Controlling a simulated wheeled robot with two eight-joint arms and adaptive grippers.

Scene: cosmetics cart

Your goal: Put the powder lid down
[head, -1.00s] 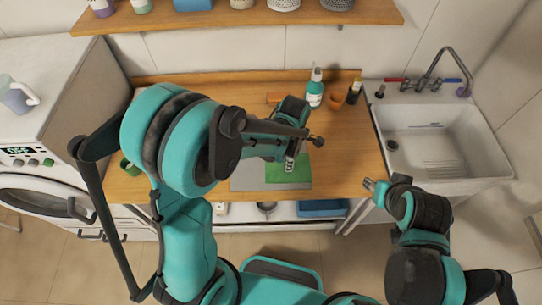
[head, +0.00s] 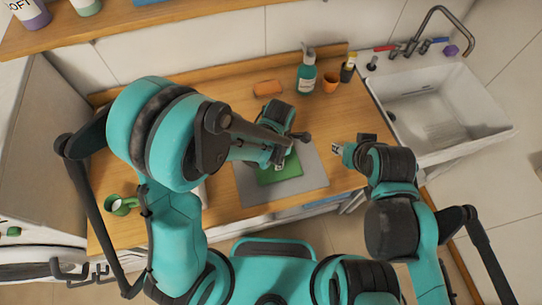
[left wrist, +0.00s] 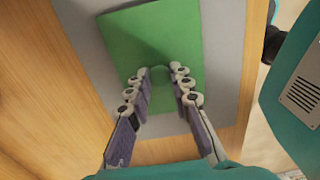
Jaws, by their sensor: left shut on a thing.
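My left gripper (head: 279,161) is over the green mat (head: 290,174) in the head view. In the left wrist view its two fingers (left wrist: 162,78) are shut on a small round thing, seen as a faint green disc (left wrist: 160,75) between the fingertips; I take it for the powder lid. The disc blends with the green mat (left wrist: 155,35) below, so I cannot tell whether it touches the mat. The lid is hidden in the head view. My right gripper (head: 338,148) is right of the mats, with nothing visible in it; its fingers are too small to judge.
The green board lies on a grey mat (head: 313,184) on the wooden counter. At the back are an orange block (head: 267,88), a teal pump bottle (head: 306,75), an orange cup (head: 330,83) and a dark bottle (head: 347,71). A sink (head: 440,110) is right, a green cup (head: 121,205) left.

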